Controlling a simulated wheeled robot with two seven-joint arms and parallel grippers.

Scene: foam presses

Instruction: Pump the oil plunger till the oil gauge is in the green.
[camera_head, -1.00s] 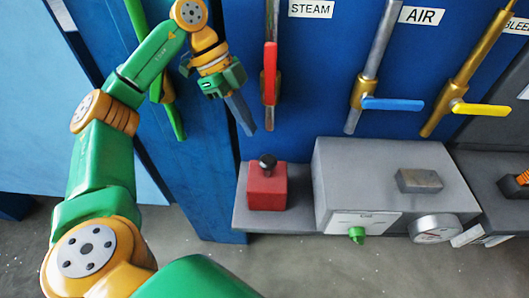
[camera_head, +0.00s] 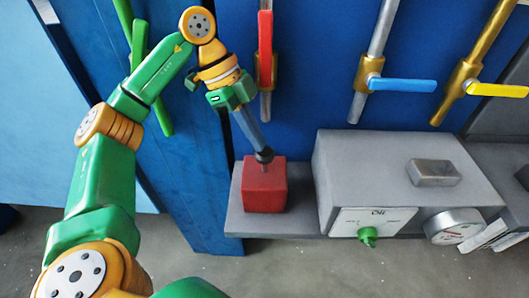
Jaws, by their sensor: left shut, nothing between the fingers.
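The oil plunger is a red block (camera_head: 265,186) with a black knob (camera_head: 264,155) on a short stem on top. It sits on a grey shelf at the left of a grey box. My left gripper (camera_head: 259,146) is shut and empty, its fingertips at the top of the black knob, touching it or very close above it. A round silver gauge (camera_head: 444,226) is on the front of the grey box; its needle and colours are too small to read. My right gripper is not in view.
The grey box (camera_head: 350,160) carries a white plate with a green knob (camera_head: 368,237) and a metal block (camera_head: 433,172) on top. Pipes with a red lever (camera_head: 265,50), blue lever (camera_head: 402,85) and yellow lever (camera_head: 497,90) hang above. The grey shelf (camera_head: 237,215) is narrow.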

